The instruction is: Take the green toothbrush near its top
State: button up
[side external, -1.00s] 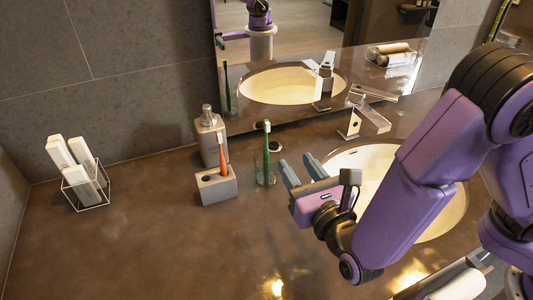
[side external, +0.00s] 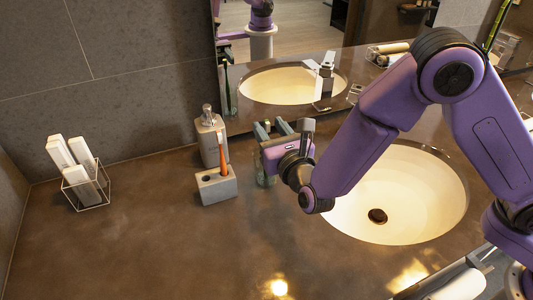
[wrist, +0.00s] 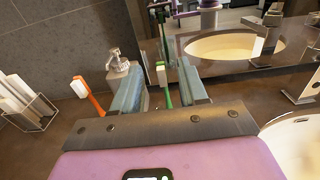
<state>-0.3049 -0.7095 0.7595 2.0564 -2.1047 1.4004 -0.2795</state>
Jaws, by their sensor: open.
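The green toothbrush (wrist: 162,80), with a white bristle head, stands upright between the two fingers of my gripper in the wrist view. My gripper (side external: 272,129) is open, with one finger on each side of the brush's upper part. In the wrist view I see gaps beside the brush, and neither finger clearly touches it. In the side view my gripper hides the brush. Part of the clear glass (side external: 262,178) that holds it shows below my gripper.
An orange toothbrush (side external: 223,157) stands in a grey holder (side external: 217,187), left of the glass. A soap dispenser (side external: 208,140) is behind it. A wire basket (side external: 91,194) with white packets is far left. The sink (side external: 400,200) is right, the mirror behind.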

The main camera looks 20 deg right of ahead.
jog(key=shift+w+r, duration=0.15)
jog(key=shift+w, duration=2.1)
grip_shut()
